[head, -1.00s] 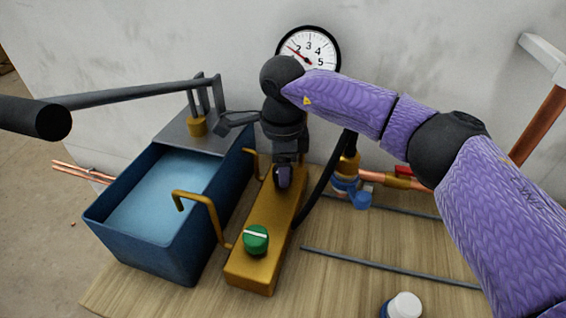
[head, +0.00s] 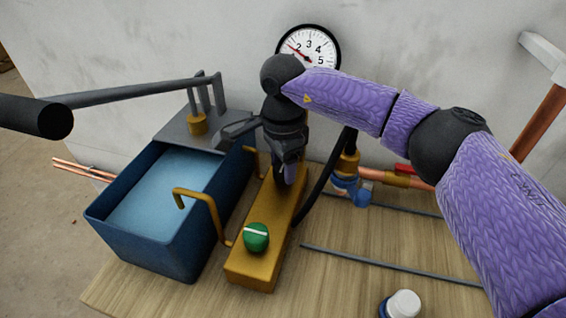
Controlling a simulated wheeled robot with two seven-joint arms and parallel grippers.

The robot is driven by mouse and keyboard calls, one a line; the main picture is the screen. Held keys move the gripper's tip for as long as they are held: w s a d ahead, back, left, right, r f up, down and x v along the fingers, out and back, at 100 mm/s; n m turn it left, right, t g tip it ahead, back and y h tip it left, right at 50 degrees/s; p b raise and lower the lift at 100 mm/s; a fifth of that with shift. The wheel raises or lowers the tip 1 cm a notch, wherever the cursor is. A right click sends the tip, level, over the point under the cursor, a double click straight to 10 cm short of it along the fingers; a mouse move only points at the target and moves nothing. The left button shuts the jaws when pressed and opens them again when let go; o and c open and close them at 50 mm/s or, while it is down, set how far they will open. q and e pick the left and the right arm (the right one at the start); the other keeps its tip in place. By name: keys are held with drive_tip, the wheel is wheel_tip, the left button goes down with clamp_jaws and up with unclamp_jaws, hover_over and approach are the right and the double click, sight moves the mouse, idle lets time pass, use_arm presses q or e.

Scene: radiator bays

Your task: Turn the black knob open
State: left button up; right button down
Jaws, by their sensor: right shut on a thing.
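The brass block (head: 248,275) lies along the bench, with a green knob (head: 256,237) with a white line on its near end. My right gripper (head: 286,178) reaches down from above onto the far part of the block and is shut there. The black knob is mostly or wholly hidden by the gripper's dark fingers, so its angle cannot be read. My left gripper is out of view.
A blue tank (head: 140,250) of water stands left of the block, with a long pump lever (head: 130,94) above it. Bent brass pipes (head: 207,205) rise between them. A pressure gauge (head: 308,50) is on the wall behind. A white-capped item (head: 403,304) stands front right.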

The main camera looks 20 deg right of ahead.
sight(283, 166)
drive_tip(key=shift+c, duration=2.4)
unclamp_jaws()
drive_tip(key=o, duration=0.3)
drive_tip(key=shift+o, duration=0.2)
drive_tip(key=shift+r, duration=0.2)
wheel_tip(283, 166, up, 9)
drive_tip(key=p, duration=0.3)
drive_tip(key=shift+r, duration=0.3)
